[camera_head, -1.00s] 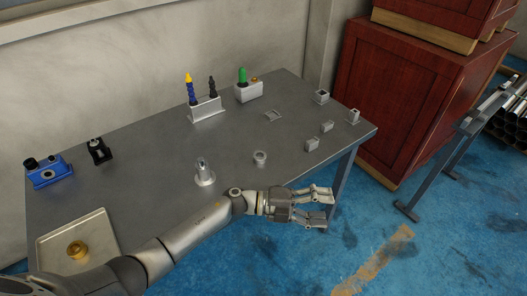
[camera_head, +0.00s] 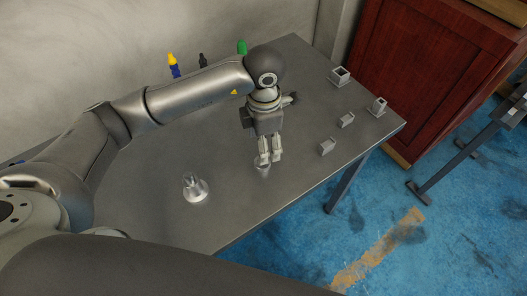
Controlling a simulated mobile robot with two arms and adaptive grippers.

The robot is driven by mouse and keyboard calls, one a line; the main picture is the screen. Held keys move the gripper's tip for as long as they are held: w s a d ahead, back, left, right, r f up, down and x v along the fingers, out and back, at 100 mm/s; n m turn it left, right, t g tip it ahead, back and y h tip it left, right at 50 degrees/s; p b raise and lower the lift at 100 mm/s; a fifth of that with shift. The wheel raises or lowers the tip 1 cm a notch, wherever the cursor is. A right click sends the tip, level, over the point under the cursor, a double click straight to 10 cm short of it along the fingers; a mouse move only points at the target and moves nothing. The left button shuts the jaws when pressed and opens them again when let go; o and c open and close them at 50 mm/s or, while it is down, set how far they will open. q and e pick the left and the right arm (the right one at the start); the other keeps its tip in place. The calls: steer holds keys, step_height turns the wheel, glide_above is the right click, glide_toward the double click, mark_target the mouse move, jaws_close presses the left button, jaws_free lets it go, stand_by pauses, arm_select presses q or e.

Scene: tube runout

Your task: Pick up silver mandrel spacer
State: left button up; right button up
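A small round silver piece (camera_head: 262,170), likely the mandrel spacer, is on the grey table near its front edge. My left gripper (camera_head: 269,160) points down right at it, and the fingertips cover its upper part. The fingers look close together. Whether they touch or grip the piece is not clear. A silver upright cylinder on a round flange (camera_head: 195,188) stands to the left, apart from the gripper. My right gripper is not in view.
Bottles, one yellow-capped (camera_head: 172,60), stand behind my arm. A red cabinet (camera_head: 430,70) is beyond.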

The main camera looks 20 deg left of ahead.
mark_target(263, 166)
arm_select(q)
steer(key=f, duration=0.3)
steer(key=shift+s+f+p, duration=0.25)
steer(key=shift+s+p, duration=0.1)
steer(key=shift+s, duration=0.05)
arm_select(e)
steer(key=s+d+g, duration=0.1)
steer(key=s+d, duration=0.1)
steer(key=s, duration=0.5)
arm_select(q)
steer(key=shift+w+a+f, duration=0.1)
steer(key=shift+w+f, duration=0.05)
steer(key=shift+f, duration=0.1)
steer(key=f, duration=0.1)
steer(key=f+p, duration=0.1)
steer(key=f, duration=0.1)
steer(key=f+p, duration=0.1)
steer(key=shift+w+a+f, duration=0.15)
steer(key=shift+w, duration=0.2)
steer(key=shift+f, duration=0.45)
steer(key=shift+c, duration=1.5)
steer(key=c, duration=0.9)
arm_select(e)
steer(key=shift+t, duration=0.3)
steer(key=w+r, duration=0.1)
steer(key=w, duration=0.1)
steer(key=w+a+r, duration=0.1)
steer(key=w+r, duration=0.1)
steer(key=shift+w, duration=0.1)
